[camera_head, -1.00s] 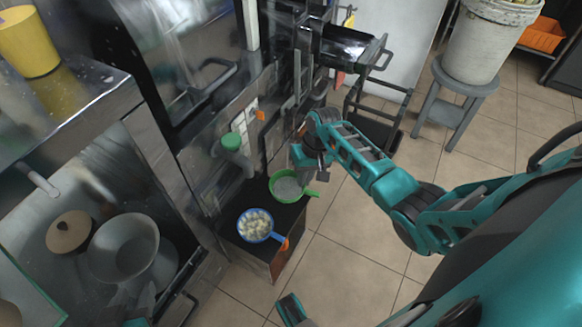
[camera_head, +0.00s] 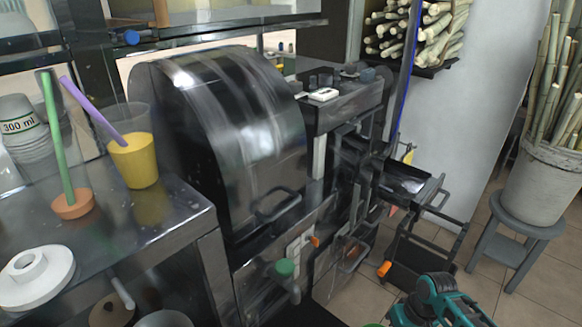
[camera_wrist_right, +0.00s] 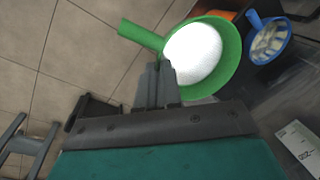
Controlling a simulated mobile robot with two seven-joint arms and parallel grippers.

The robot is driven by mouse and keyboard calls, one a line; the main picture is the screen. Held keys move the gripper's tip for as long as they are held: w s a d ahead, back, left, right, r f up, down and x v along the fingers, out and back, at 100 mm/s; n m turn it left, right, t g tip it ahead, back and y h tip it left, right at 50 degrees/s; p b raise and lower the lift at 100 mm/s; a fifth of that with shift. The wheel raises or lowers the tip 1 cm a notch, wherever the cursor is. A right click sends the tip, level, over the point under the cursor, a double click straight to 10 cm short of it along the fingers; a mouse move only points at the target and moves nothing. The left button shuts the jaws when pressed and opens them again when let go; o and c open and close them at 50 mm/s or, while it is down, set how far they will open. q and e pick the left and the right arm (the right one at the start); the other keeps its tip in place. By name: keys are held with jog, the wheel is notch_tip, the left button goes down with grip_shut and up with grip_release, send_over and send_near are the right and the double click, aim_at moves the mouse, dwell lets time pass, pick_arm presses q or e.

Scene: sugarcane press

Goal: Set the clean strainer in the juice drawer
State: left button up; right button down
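The clean-looking green strainer (camera_wrist_right: 225,75) has a white mesh bowl and a handle pointing up-left in the right wrist view. Only a sliver of its rim (camera_head: 372,325) shows at the bottom of the head view. The blue strainer (camera_wrist_right: 268,38) beyond it holds pale chunks. My right gripper (camera_wrist_right: 160,66) has its fingers close together. Their tips are at the green rim near the handle's root; I cannot tell whether they touch it. In the head view its arm (camera_head: 435,300) is at the bottom right. My left gripper is out of view. I cannot identify the juice drawer for certain.
The metal press with its curved lid (camera_head: 225,130) fills the middle. A black tray (camera_head: 405,185) juts from its right side. A counter at left bears a yellow juice cup (camera_head: 138,165) and stacked cups (camera_head: 28,130). A cane bucket (camera_head: 540,185) stands on a stool at right.

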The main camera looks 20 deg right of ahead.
jog(key=w+a+r+p, duration=0.1)
jog(key=w+a+r, duration=0.25)
jog(key=r, duration=0.25)
jog(key=w+a+r+p, duration=0.1)
jog(key=w+a+r, duration=0.1)
jog(key=w+r, duration=0.3)
pick_arm(q)
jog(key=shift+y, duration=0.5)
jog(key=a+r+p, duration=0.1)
jog(key=p, duration=0.1)
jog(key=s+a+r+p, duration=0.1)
jog(key=p, duration=0.1)
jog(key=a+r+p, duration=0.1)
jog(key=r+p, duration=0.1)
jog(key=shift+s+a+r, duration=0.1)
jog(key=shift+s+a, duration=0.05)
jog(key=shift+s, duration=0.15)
pick_arm(e)
jog(key=a+r, duration=0.3)
jog(key=r, duration=0.6)
jog(key=a+r+n, duration=0.1)
jog(key=a+r, duration=0.3)
jog(key=r, duration=0.6)
jog(key=s+a+r+n, duration=0.1)
jog(key=a+r, duration=0.2)
jog(key=r, duration=0.6)
jog(key=shift+a+r, duration=0.25)
jog(key=shift+r, duration=0.05)
